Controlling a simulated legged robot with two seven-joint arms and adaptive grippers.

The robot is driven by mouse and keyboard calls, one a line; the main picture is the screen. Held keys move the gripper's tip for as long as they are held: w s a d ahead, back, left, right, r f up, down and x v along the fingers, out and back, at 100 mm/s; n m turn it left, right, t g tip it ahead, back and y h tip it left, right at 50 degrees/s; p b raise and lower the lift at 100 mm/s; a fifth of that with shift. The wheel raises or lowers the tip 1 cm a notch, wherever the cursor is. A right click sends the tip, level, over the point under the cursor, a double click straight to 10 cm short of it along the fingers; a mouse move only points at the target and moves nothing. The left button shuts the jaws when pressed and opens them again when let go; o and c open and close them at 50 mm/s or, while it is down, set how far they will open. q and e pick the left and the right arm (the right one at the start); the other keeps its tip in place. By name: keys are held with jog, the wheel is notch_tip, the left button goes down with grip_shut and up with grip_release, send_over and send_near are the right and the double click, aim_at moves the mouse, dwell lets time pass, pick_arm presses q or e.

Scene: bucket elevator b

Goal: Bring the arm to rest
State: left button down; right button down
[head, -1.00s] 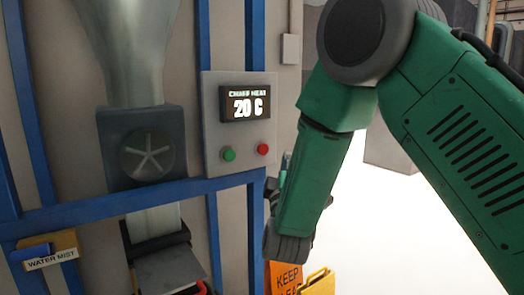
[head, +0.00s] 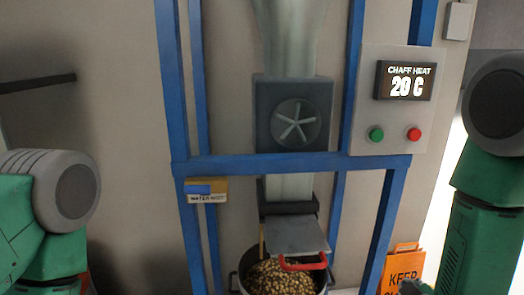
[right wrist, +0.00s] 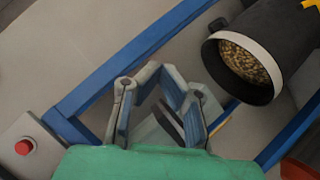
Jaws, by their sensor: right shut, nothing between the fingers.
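My right arm (head: 470,230) stands at the right edge of the head view, bent down beside the control panel. Its gripper shows in the right wrist view (right wrist: 162,104), shut with nothing in it, in front of the blue frame and apart from the bucket. In the head view the right fingers are not clearly seen. My left arm (head: 45,210) shows at the left edge of the head view; its gripper is out of view.
A panel (head: 365,125) reads "CHAFF HEAT 20 C" and has green and red buttons. A blue frame (head: 290,165) surrounds the chute. A bucket of beans (head: 285,275) sits below a flap with a red handle (head: 303,264). An orange sign (head: 402,268) stands at lower right.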

jog(key=s+a+f+m+g+y, duration=0.1)
jog(key=s+f+g, duration=0.4)
jog(key=s, duration=0.9)
jog(key=s+a+f+m+g+y, duration=0.2)
jog(key=s+f+g, duration=0.4)
jog(key=s+f, duration=0.6)
jog(key=s+a+m, duration=0.1)
jog(key=s+m, duration=0.1)
jog(key=s, duration=0.1)
jog(key=shift+s+g, duration=0.15)
jog(key=shift+g, duration=0.15)
jog(key=shift+a+f, duration=0.1)
jog(key=shift+f, duration=0.05)
